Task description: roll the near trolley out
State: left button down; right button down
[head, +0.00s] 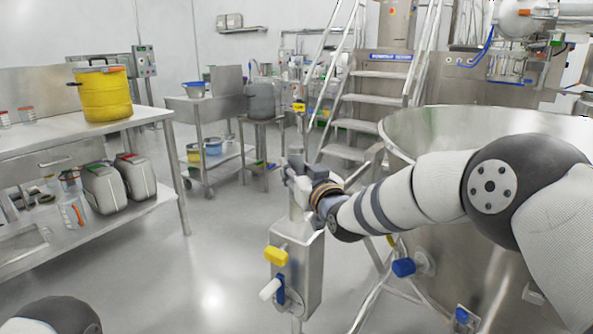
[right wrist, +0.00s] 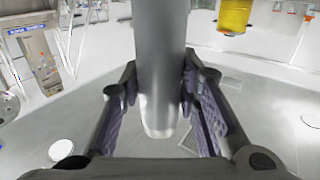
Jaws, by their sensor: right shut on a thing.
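My right gripper (head: 297,175) is shut on a grey metal bar (right wrist: 161,65), which runs between its two fingers in the right wrist view and ends in a rounded tip. In the head view the gripper is above a steel box (head: 303,265) with yellow and blue valve handles, beside a large steel vessel (head: 440,275) on tubular legs. My arm hides part of the vessel, and I cannot tell what the bar is joined to. A steel trolley (head: 203,103) with a blue bowl stands further back, apart from the gripper. My left gripper is out of view.
A steel bench (head: 40,145) along the left carries a yellow drum (head: 103,92); two grey canisters (head: 133,172) sit on its lower shelf. Steel steps (head: 375,105) rise behind the gripper. The floor (head: 205,270) between bench and steel box is clear.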

jog(key=c, duration=1.6)
grip_release()
jog(key=shift+s+a+f, duration=0.25)
jog(key=shift+a+f, duration=0.1)
jog(key=shift+a, duration=0.15)
jog(key=o, duration=0.4)
jog(key=shift+s, duration=0.15)
jog(key=shift+s+a+r, duration=0.1)
jog(key=shift+r, duration=0.1)
jog(key=shift+r, duration=0.15)
jog(key=shift+d, duration=0.2)
jog(key=v, duration=1.1)
jog(key=shift+s+d, duration=0.15)
jog(key=shift+s, duration=0.25)
